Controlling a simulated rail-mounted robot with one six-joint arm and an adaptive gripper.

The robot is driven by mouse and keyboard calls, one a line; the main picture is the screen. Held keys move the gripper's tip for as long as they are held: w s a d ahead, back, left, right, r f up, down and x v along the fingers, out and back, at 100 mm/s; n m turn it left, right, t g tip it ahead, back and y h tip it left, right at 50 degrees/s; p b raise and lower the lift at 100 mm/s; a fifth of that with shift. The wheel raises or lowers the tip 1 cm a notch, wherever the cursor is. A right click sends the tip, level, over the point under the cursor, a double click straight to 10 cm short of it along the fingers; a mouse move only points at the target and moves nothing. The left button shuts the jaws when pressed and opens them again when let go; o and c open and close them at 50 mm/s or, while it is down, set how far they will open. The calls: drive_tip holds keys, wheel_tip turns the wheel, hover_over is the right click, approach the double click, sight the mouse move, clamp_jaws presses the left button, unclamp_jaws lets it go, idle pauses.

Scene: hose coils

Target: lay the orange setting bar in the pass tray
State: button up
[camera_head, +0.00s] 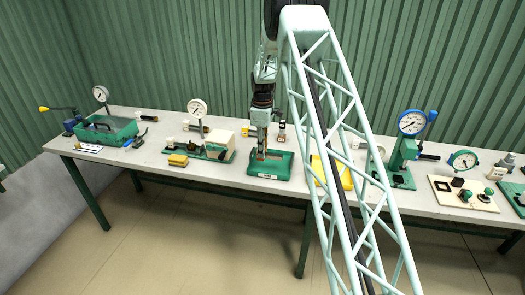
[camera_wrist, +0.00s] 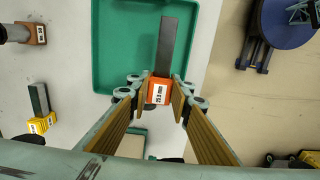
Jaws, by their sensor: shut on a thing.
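The orange setting bar is a grey bar with an orange labelled block (camera_wrist: 158,91) at its near end. My gripper (camera_wrist: 161,86) has its fingers closed on both sides of the orange block. The green tray (camera_wrist: 120,50) lies below, and the grey bar shows over its floor in the wrist view. In the head view my gripper (camera_head: 261,153) points down at the green tray (camera_head: 283,171), and the bar is hard to make out there. I cannot tell whether the bar touches the tray floor.
A yellow tray (camera_head: 345,172) stands to the right, partly behind my arm. A cream box and dial stand (camera_head: 197,109) are to the left, with a yellow block (camera_head: 178,160) in front. A yellow-ended bar (camera_wrist: 42,123) lies beside the green tray. A large dial gauge (camera_head: 412,122) stands further right.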

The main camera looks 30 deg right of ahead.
drive_tip(key=shift+f+b, duration=1.15)
drive_tip(key=shift+f, duration=1.4)
drive_tip(key=shift+f+b, duration=0.55)
drive_tip(key=shift+f, duration=0.1)
idle(1.3)
drive_tip(key=o, duration=1.2)
drive_tip(key=shift+c, duration=0.2)
drive_tip(key=shift+r+p, duration=1)
drive_tip(key=shift+r, duration=1.95)
